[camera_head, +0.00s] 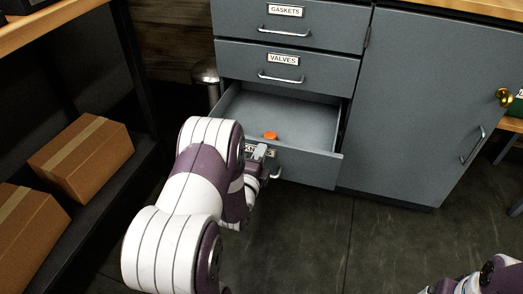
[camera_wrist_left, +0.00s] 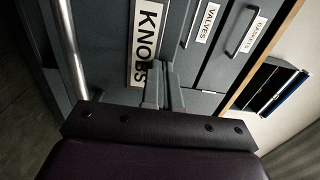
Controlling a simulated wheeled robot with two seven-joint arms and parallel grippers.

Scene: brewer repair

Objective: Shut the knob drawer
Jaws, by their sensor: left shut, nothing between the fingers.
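The knob drawer (camera_head: 309,167) is the bottom grey drawer and stands pulled out, with an orange knob (camera_head: 270,135) lying inside. Its KNOBS label (camera_wrist_left: 148,40) shows in the left wrist view, beside the metal bar handle (camera_wrist_left: 69,45). My left gripper (camera_head: 262,152) is at the drawer's front and partly covers the label in the head view. It also shows in the left wrist view (camera_wrist_left: 162,85), shut and empty, with its fingers against or very near the drawer front beside the label; contact is unclear. Part of my right arm shows at the lower right; its fingers cannot be made out.
The valves drawer (camera_head: 285,68) and gaskets drawer (camera_head: 288,22) above are shut. A cabinet door (camera_head: 425,110) is right of them. Cardboard boxes (camera_head: 82,155) sit on a shelf at the left. A metal bin (camera_head: 207,75) stands behind the drawer's left side. The floor in front is clear.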

